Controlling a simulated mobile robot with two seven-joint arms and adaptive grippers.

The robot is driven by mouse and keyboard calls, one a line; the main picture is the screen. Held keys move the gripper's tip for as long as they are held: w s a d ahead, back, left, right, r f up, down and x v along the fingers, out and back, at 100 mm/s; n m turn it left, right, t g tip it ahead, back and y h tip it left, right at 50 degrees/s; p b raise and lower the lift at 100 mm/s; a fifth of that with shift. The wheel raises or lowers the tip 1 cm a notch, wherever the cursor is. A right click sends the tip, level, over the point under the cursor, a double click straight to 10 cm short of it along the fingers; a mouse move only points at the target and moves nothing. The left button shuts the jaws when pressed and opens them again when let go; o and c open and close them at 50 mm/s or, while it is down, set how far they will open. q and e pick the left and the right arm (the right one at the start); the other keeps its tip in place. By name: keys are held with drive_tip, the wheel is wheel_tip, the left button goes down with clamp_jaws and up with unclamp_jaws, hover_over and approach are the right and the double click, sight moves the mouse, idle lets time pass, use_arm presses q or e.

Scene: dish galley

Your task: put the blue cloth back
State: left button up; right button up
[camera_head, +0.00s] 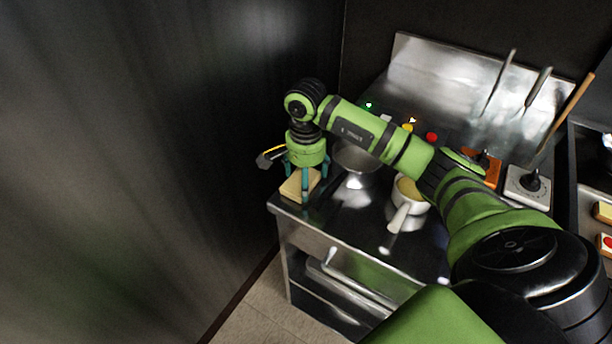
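No blue cloth shows in this view. My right gripper (306,180) is at the far left end of the steel counter, pointing down. Its teal fingers are spread apart and look open. They stand over and around a tan block (292,190), perhaps a sponge, at the counter's left front corner. One finger passes in front of the block, and I cannot tell whether the fingers touch it. My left gripper is not in view.
The steel counter (342,222) holds a metal bowl (352,157) and a white pot (411,197) with a pale handle. A dark object with a yellow edge (268,158) is left of the gripper. Long-handled tools stand at the back right. A dark wall closes the left side.

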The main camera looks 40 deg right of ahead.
drive_tip(key=shift+f, duration=0.2)
drive_tip(key=o, duration=0.9)
drive_tip(key=shift+r, duration=0.1)
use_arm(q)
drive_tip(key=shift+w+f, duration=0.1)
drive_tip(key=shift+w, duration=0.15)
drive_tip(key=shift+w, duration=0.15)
use_arm(e)
drive_tip(key=shift+r, duration=0.2)
drive_tip(key=shift+w+r, duration=0.1)
drive_tip(key=shift+r, duration=0.1)
wheel_tip(320, 180, up, 5)
drive_tip(key=shift+r+b, duration=0.1)
drive_tip(key=shift+b, duration=1)
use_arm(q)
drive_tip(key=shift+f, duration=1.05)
use_arm(e)
drive_tip(key=shift+r, duration=3.15)
